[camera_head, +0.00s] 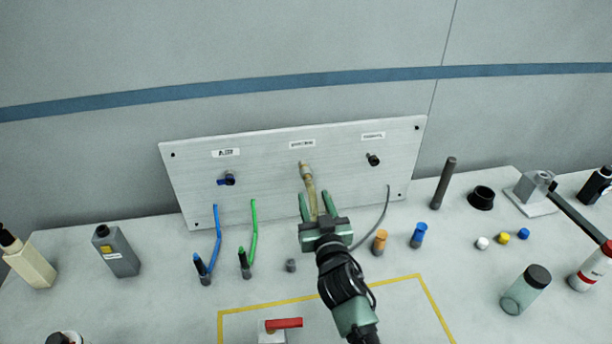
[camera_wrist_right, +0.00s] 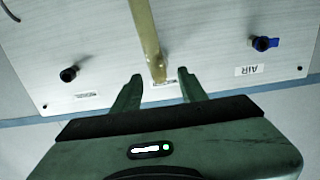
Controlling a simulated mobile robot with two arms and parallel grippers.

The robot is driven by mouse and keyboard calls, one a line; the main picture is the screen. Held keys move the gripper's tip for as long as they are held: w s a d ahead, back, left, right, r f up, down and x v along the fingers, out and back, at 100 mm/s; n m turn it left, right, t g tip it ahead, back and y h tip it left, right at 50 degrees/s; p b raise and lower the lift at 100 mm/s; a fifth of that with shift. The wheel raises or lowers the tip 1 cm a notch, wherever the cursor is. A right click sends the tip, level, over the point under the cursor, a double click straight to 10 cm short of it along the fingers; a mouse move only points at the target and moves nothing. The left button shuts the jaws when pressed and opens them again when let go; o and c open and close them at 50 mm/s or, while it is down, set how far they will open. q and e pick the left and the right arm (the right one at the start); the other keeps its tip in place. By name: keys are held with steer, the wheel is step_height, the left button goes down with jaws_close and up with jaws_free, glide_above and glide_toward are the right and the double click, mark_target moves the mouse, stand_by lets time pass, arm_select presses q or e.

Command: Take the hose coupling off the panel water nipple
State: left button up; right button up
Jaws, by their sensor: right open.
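An upright grey panel (camera_head: 265,170) stands at the back of the bench with three fittings. A tan hose (camera_head: 312,192) hangs from the middle fitting, with a brass-coloured coupling (camera_head: 306,171) at its top; the nipple behind it is hidden. My right gripper (camera_head: 315,196) is open in front of the panel, below the coupling, with the hose between its fingers. In the right wrist view the hose's coupling end (camera_wrist_right: 158,70) lies between the two open fingertips, with gaps on both sides. Contact cannot be seen. My left gripper is not in view.
A blue fitting (camera_head: 228,179) under the AIR label is left of the coupling; a dark fitting (camera_head: 373,159) is right. Blue (camera_head: 217,235) and green (camera_head: 254,231) hoses stand at left. Orange (camera_head: 380,241) and blue (camera_head: 418,234) pieces stand right of my gripper.

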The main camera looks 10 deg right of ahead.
mark_target(307, 178)
steer(key=shift+w, duration=0.55)
steer(key=w+b, duration=0.2)
steer(key=w, duration=0.4)
steer(key=shift+w+f+b, duration=0.1)
steer(key=shift+w+b, duration=0.2)
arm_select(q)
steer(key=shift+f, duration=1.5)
arm_select(e)
steer(key=shift+w, duration=0.65)
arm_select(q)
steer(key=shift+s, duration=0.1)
